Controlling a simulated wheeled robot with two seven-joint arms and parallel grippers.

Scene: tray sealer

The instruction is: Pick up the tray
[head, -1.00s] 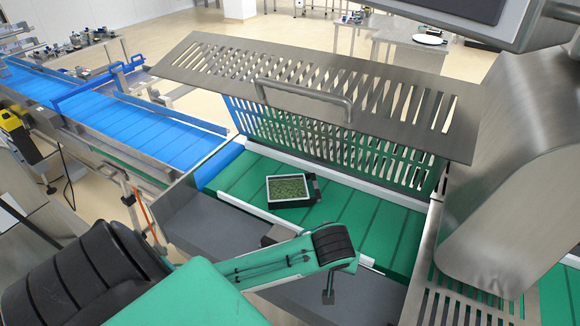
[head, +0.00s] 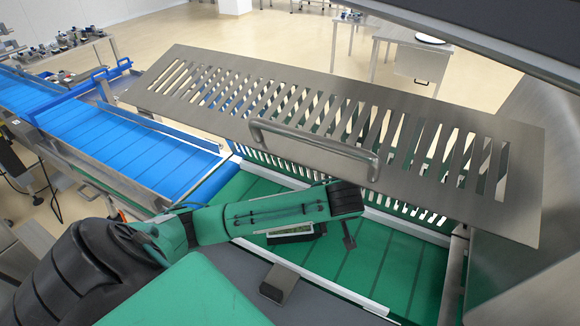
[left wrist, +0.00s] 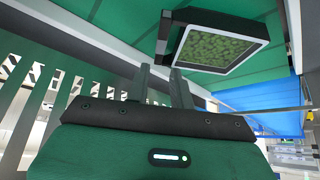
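The tray (head: 292,238) is a dark, square tray with a pale rim and green contents, lying on the green belt. In the head view my left arm hides most of it. The left wrist view shows the tray (left wrist: 207,69) at upper right, just beyond my fingertips. My left gripper (head: 349,242) hangs over the belt, a little right of the tray and apart from it. In the left wrist view my left gripper (left wrist: 162,76) shows two fingers with a clear gap and nothing between them. My right gripper is not in view.
A slotted metal guard (head: 330,140) with a bar handle (head: 315,150) stands raised over the far side of the green belt (head: 380,262). A blue conveyor (head: 125,145) runs off to the left. Pale rails edge the belt. The belt right of the gripper is clear.

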